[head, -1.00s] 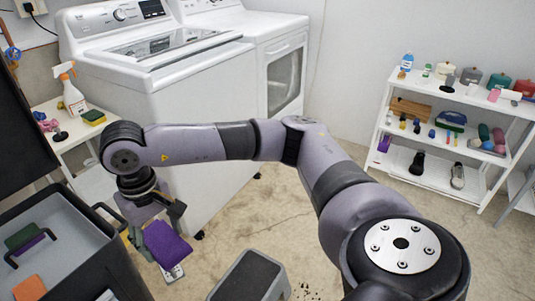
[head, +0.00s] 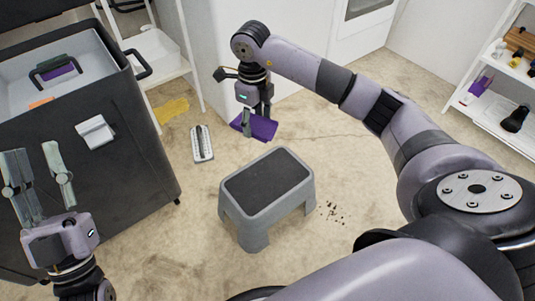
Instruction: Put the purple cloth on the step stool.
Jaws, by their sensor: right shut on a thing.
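The purple cloth (head: 264,129) hangs in my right gripper (head: 255,118), just behind the step stool in the head view. My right gripper is shut on the cloth and hides part of it. The step stool (head: 266,180) stands upright on the floor, grey with a dark top. Its top is bare. The cloth appears apart from the stool; its exact height above the floor is hard to tell. My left gripper (head: 36,155) is at the lower left, fingers up and spread, empty, in front of the dark cart.
A dark cart (head: 120,140) with a grey tray top stands at the left. A white power strip (head: 202,143) and a yellow cloth (head: 171,109) lie on the floor. Dark crumbs (head: 333,212) lie right of the stool. A white shelf (head: 490,118) stands at the far right.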

